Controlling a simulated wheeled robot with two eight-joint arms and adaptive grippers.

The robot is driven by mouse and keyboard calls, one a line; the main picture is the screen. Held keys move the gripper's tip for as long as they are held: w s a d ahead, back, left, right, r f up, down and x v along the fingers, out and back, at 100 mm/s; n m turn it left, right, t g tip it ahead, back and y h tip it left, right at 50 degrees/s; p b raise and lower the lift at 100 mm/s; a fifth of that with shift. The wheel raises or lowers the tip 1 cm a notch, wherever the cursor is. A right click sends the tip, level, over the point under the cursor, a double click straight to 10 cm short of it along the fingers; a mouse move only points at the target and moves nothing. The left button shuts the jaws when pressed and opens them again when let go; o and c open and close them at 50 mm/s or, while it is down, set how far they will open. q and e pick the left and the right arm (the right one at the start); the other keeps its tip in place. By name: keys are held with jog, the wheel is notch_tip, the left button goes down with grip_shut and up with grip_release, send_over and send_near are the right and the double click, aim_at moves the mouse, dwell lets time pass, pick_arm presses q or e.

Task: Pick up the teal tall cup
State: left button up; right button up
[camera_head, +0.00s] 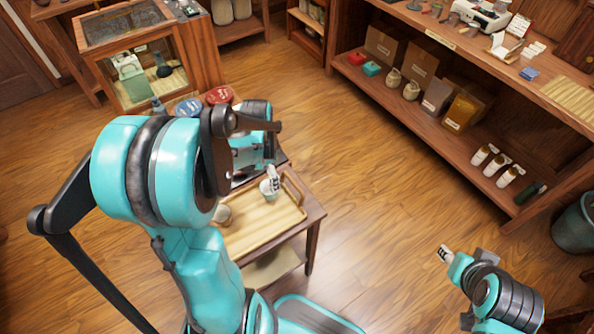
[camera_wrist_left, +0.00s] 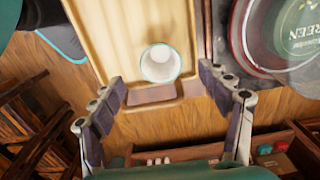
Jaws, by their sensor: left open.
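The teal tall cup (camera_head: 266,189) stands on a wooden tray (camera_head: 285,222) on a small table in the head view. In the left wrist view the cup (camera_wrist_left: 160,64) shows from above as a pale round mouth with a teal rim. My left gripper (camera_head: 273,179) is at the cup in the head view, partly covering it. In the left wrist view my left gripper (camera_wrist_left: 165,97) is open, with its fingers spread to either side below the cup and nothing between them. My right gripper (camera_head: 446,254) is at the lower right, over the floor, away from the table; its fingers are too small to judge.
A red round tin (camera_wrist_left: 290,38) lies close to the tray in the left wrist view. A stocked shelf (camera_head: 450,110) runs along the right. The floor between is clear.

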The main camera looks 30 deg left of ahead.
aim_at(267, 181)
pick_arm(q)
notch_tip(267, 181, down, 3)
jog(key=shift+f+b, duration=0.15)
jog(key=shift+b, duration=0.7)
jog(key=f, duration=0.1)
jog(key=f+b, duration=0.2)
jog(key=shift+w+d+f, duration=0.2)
jog(key=shift+w+f, duration=0.1)
jog(key=shift+f, duration=0.5)
jog(key=shift+r, duration=0.1)
jog(key=shift+c, duration=0.7)
jog(key=c, duration=1.2)
